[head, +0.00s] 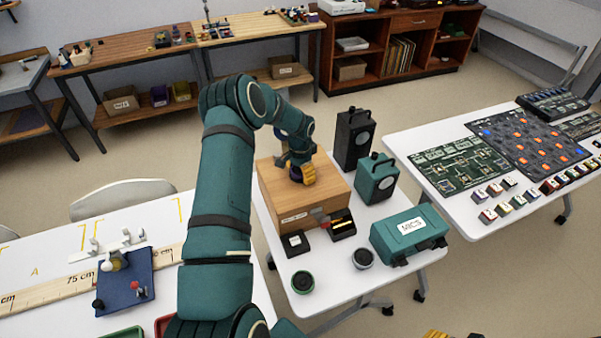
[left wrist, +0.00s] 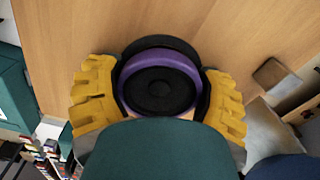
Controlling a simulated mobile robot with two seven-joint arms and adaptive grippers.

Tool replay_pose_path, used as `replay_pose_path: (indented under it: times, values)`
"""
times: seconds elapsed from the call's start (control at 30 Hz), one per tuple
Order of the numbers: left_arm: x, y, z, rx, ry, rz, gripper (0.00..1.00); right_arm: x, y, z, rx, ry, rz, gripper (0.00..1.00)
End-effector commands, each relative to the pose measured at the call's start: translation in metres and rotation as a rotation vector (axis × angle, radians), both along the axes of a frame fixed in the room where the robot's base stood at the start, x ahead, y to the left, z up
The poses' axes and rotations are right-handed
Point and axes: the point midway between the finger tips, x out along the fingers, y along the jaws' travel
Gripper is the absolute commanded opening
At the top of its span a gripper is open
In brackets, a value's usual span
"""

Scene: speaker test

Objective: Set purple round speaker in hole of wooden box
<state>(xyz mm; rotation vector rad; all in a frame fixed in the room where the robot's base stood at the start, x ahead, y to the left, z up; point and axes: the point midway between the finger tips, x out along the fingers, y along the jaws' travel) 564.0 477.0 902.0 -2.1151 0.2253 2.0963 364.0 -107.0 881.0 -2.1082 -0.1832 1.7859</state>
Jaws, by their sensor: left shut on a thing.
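The wooden box (head: 280,207) stands on the white middle table, its flat top facing up. My left gripper (head: 300,174) is over the top of the box, its yellow fingers shut on the purple round speaker. In the left wrist view, the purple speaker (left wrist: 160,76) sits between the two yellow fingers (left wrist: 160,98), its black cone facing the camera. A dark round edge shows just behind the speaker against the wooden top; I cannot tell how far the speaker is in the hole. Yellow tips at the bottom edge of the head view look like my right gripper (head: 438,334), mostly cut off.
A green-rimmed round speaker (head: 303,282) and a grey one (head: 363,258) lie on the table's front. A teal MICS case (head: 410,237), a teal speaker cabinet (head: 376,180) and a black one (head: 354,140) stand right of the box. Small black items sit before it.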

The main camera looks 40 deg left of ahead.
Motion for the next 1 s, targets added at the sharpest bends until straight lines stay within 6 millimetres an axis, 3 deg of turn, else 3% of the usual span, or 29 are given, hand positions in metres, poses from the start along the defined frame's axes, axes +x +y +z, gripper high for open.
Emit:
replay_pose_path:
  times: [0.03, 0.27, 0.3, 0.37, 1.0]
  values:
    - [-0.0062, -0.0015, -0.0081, -0.006, 0.018, 0.0, 0.28, 0.0, 0.0, -0.001, 0.0, 0.0, 0.0, 0.47]
    - [-0.0066, -0.0011, -0.0084, -0.006, 0.019, 0.001, 0.28, 0.0, 0.0, -0.0011, 0.0, 0.0, 0.0, 0.47]
    - [-0.0067, -0.001, -0.0084, -0.006, 0.019, 0.001, 0.78, 0.0, 0.0, -0.0011, 0.0, 0.0, 0.0, 0.47]
    - [-0.0068, -0.0008, -0.0085, -0.006, 0.02, 0.001, 0.99, 0.0, 0.0, -0.0011, 0.0, 0.0, 0.0, 0.47]
    - [-0.0067, -0.0002, -0.0043, -0.004, 0.018, 0.001, 1.0, 0.0, -0.0001, -0.001, 0.0, 0.0, 0.0, 0.47]
